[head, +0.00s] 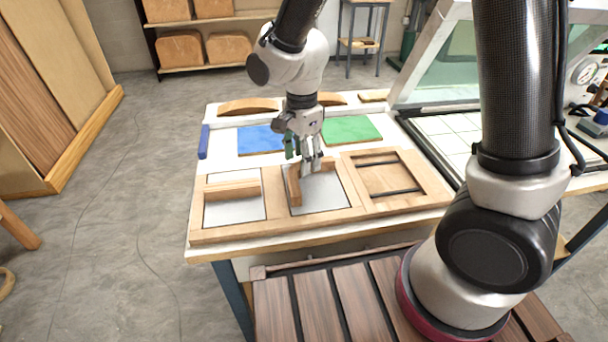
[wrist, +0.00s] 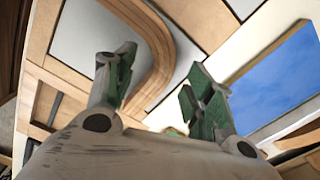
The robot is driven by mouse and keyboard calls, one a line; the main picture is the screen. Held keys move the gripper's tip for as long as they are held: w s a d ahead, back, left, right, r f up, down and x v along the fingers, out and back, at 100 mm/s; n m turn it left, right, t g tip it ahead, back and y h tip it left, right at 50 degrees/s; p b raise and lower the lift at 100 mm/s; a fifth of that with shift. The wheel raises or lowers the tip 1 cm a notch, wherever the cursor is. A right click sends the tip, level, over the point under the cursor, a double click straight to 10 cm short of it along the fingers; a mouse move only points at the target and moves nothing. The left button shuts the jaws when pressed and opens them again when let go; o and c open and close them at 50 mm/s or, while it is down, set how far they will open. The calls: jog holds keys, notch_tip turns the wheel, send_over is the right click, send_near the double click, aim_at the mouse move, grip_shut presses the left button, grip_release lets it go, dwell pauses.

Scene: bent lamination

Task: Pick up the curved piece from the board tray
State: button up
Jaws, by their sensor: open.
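The board tray (head: 280,229) is a pale wooden frame along the front of the table, with three sections. A brown curved piece (head: 294,186) stands in the middle section, by its left side, over a grey panel. In the wrist view the curved piece (wrist: 157,48) shows a rounded bend and layered edge. My gripper (head: 304,162) is low over the middle section, right above the curved piece. In the wrist view my gripper (wrist: 163,88) has its two green-padded fingers apart, with the bend showing in the gap between them. Whether the pads touch it cannot be told.
A blue panel (head: 260,139) and a green panel (head: 352,130) lie behind the tray. Curved wooden parts (head: 248,106) lie at the table's back edge. A blue bar (head: 204,142) is at the left edge. A framed glass press (head: 440,90) stands at the right.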

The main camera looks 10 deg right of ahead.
notch_tip(320, 180, down, 2)
jog(key=shift+f, duration=0.2)
jog(key=c, duration=1.1)
